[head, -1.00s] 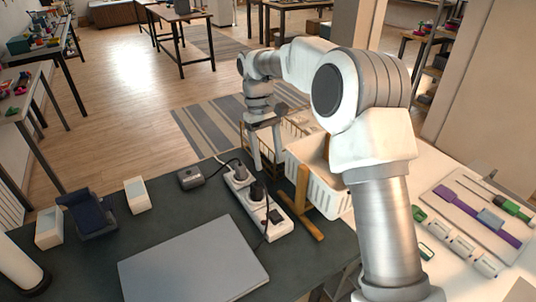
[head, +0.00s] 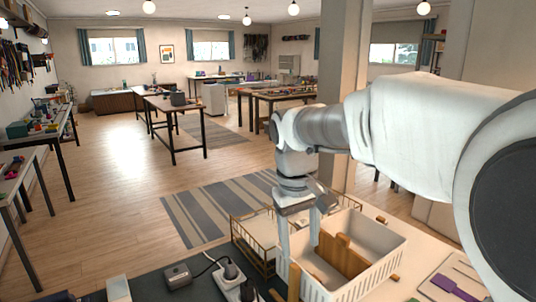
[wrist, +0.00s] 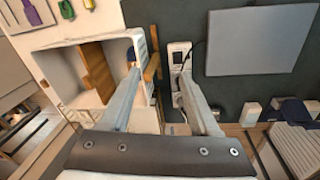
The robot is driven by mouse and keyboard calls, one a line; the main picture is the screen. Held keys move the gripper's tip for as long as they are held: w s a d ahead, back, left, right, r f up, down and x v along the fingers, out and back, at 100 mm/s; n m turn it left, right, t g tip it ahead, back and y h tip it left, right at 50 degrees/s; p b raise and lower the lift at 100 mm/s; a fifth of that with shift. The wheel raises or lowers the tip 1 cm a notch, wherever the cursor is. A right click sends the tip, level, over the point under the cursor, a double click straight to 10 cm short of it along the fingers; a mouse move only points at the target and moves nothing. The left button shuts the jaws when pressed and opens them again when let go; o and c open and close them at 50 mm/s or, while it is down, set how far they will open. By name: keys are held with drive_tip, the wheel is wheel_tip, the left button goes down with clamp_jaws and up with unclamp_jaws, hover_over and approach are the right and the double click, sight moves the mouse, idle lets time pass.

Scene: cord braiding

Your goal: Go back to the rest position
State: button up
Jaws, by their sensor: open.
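My gripper (head: 300,260) hangs fingers-down with its two fingers apart and nothing between them. In the head view it overlaps the left end of the white slatted basket (head: 372,272). In the wrist view the gripper (wrist: 158,74) shows one finger over the basket's edge and the other by the white power strip (wrist: 178,58). The gap between the fingertips shows bare surface and a wooden piece (wrist: 152,66). My arm reaches in from the right of the head view, its near links large and close to the camera.
A brown wooden piece (head: 342,256) stands in the basket. The power strip (head: 232,282) with plugs and a dark adapter box (head: 177,275) lie left of it. A grey flat panel (wrist: 258,40) lies on the dark mat. A wire rack (head: 256,246) stands behind. The air above is clear.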

drive_tip(key=s+d+m+t+p, duration=0.1)
drive_tip(key=s+d, duration=0.3)
drive_tip(key=s, duration=0.5)
drive_tip(key=s+d+r+m+t+y+p, duration=0.1)
drive_tip(key=s+d+m+t, duration=0.2)
drive_tip(key=s, duration=0.6)
drive_tip(key=shift+d+t, duration=0.3)
drive_tip(key=shift+d, duration=0.15)
drive_tip(key=shift+r, duration=0.1)
